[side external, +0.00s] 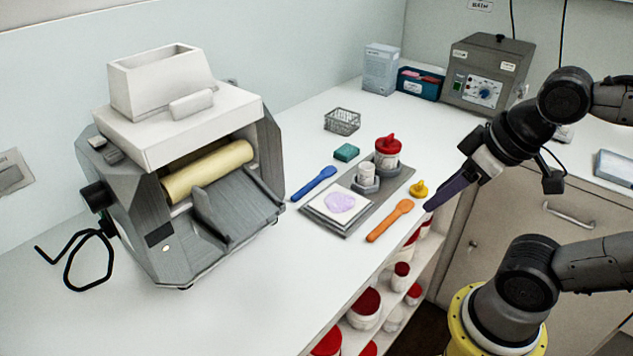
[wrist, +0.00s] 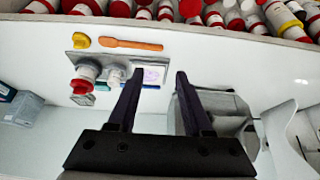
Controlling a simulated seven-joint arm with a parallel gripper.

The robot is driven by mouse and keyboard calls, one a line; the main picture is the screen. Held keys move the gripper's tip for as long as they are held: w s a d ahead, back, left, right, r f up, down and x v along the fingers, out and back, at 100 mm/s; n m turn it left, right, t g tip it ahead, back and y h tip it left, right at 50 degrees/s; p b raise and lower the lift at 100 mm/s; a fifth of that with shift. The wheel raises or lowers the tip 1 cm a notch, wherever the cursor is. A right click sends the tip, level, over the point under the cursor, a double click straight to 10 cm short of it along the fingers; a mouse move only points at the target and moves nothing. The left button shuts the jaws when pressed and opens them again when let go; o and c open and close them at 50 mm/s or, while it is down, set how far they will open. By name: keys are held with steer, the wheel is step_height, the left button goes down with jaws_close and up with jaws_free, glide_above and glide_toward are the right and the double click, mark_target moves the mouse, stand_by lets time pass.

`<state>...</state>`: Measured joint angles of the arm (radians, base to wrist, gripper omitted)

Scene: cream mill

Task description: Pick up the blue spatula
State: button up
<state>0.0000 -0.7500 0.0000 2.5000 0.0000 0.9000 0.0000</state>
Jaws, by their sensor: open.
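The blue spatula (side external: 314,184) lies flat on the white counter in the side view, between the mill and the grey tray (side external: 375,208). My gripper (side external: 430,206) is in the air at the right of the tray, pointing down and left, well apart from the spatula. In the wrist view my gripper (wrist: 160,73) has its two dark fingers spread, with nothing between them.
The grey mill (side external: 220,215) with its cream roller stands left of the spatula. The tray holds a purple-smeared plate (side external: 341,203) and a red-lidded jar (side external: 388,152). An orange spatula (side external: 390,221), a yellow knob-like piece (side external: 419,189), a teal block (side external: 346,152) and a wire basket (side external: 342,120) are nearby.

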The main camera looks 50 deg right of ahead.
steer(key=shift+c, duration=0.9)
